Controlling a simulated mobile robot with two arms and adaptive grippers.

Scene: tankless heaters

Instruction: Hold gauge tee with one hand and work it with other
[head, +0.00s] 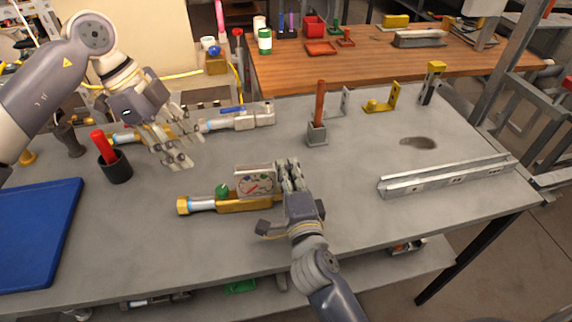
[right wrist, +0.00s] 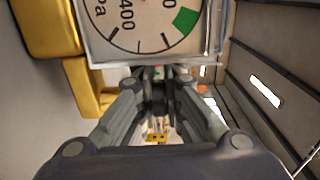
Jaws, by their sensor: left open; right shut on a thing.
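The gauge tee (head: 232,205) lies on the grey table in the head view, with a yellow-gold body, a silver section, a green knob (head: 222,190) and a square dial gauge (head: 255,181). My right gripper (head: 287,178) is shut on the gauge tee at its right side, by the gauge. In the right wrist view the gauge face (right wrist: 145,25) fills the top, with the yellow body (right wrist: 62,50) to its left; the exact contact of the fingers is hard to see. My left gripper (head: 175,150) is open and empty, above the table, up and left of the gauge tee.
A black cup with a red handle (head: 115,167) and a blue mat (head: 40,230) are at the left. Other fittings (head: 238,118) lie behind. A metal rail (head: 447,175) lies at the right. An upright orange-brown rod stands in a grey block (head: 317,133).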

